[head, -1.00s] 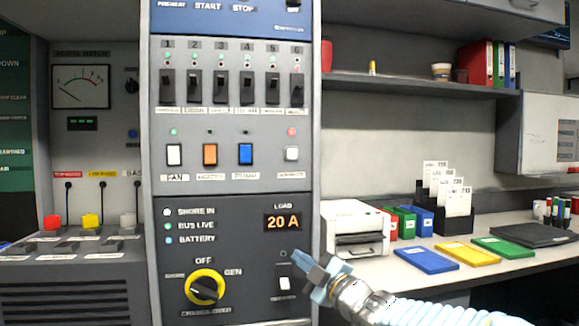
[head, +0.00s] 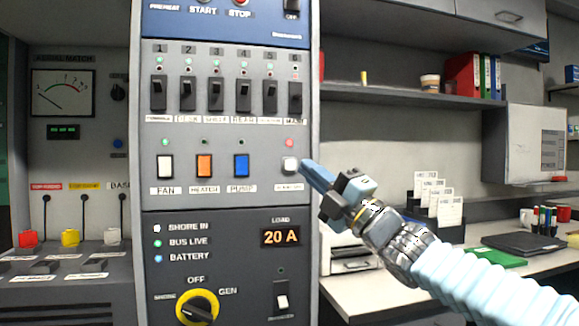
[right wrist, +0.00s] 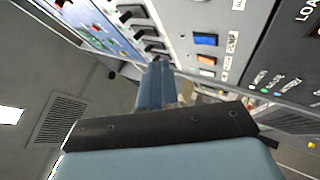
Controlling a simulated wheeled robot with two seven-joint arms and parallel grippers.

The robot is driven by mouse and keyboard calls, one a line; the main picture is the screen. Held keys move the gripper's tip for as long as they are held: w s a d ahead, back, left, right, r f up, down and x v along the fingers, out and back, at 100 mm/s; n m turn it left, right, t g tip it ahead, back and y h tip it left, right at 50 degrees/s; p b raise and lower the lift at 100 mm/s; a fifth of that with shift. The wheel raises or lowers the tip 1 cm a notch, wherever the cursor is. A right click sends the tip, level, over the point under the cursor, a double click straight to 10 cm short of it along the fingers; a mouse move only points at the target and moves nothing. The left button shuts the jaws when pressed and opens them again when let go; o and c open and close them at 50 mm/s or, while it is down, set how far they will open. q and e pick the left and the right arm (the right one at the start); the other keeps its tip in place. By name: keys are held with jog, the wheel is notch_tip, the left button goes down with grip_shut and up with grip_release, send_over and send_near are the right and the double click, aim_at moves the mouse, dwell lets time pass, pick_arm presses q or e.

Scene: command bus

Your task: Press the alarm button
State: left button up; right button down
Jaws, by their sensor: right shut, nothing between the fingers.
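A white square button (head: 290,165) sits at the right end of the button row on the grey panel, under a lit red lamp (head: 289,142). Its label is too small to read, so I cannot confirm that it is the alarm button. My right gripper (head: 306,168) is shut and empty, with its blue fingertips just right of this button. I cannot tell whether they touch it. In the right wrist view the shut fingers (right wrist: 156,82) point at the panel, and the white button cannot be made out there. My left gripper is not in view.
White fan, orange heater (head: 204,166) and blue pump (head: 241,166) buttons share the row. Toggle switches (head: 227,94) line up above. A yellow-ringed rotary knob (head: 197,306) and a rocker switch (head: 281,300) are below. A desk with a card rack (head: 428,200) stands right.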

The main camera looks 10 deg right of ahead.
aim_at(290, 165)
jog(key=shift+w, duration=0.1)
jog(key=w+p, duration=0.4)
jog(key=w, duration=0.4)
jog(key=shift+w+a+p, duration=0.15)
jog(key=shift+w+p, duration=0.15)
jog(key=shift+w, duration=0.05)
jog(key=shift+w, duration=0.15)
dwell(1.7)
jog(key=shift+w, duration=0.3)
jog(key=shift+w, duration=0.35)
dwell(0.6)
dwell(0.3)
jog(key=shift+s+b, duration=0.45)
jog(key=shift+s, duration=0.35)
